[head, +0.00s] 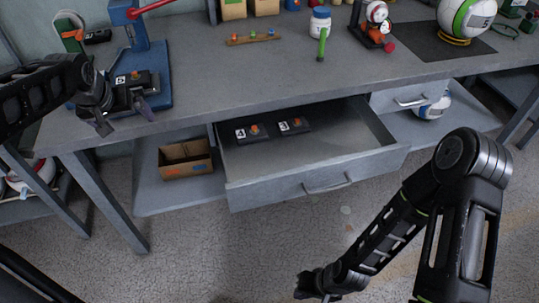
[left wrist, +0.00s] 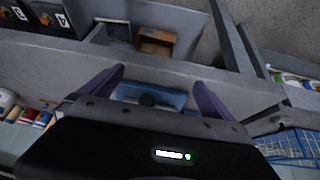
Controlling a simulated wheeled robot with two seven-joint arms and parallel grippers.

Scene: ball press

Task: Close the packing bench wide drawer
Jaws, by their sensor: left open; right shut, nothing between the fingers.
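The wide drawer (head: 372,162) under the packing bench (head: 220,80) is pulled out, with its grey front and bar handle (head: 328,185) facing me. Two dark blocks marked 4 (head: 251,133) and 3 (head: 293,125) lie inside towards the back. They also show at the top left of the left wrist view. My left gripper (head: 127,122) is open and empty over the bench's front left edge, by the blue press. My right gripper (head: 308,287) is low over the floor in front of the drawer, apart from the handle. It is shut and empty; its fingertips are small in view.
The blue press (head: 140,45) stands at the bench's left, with a dark numbered block on its base. A cardboard box (head: 186,160) sits on the shelf left of the drawer. The floor before the drawer looks clear.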

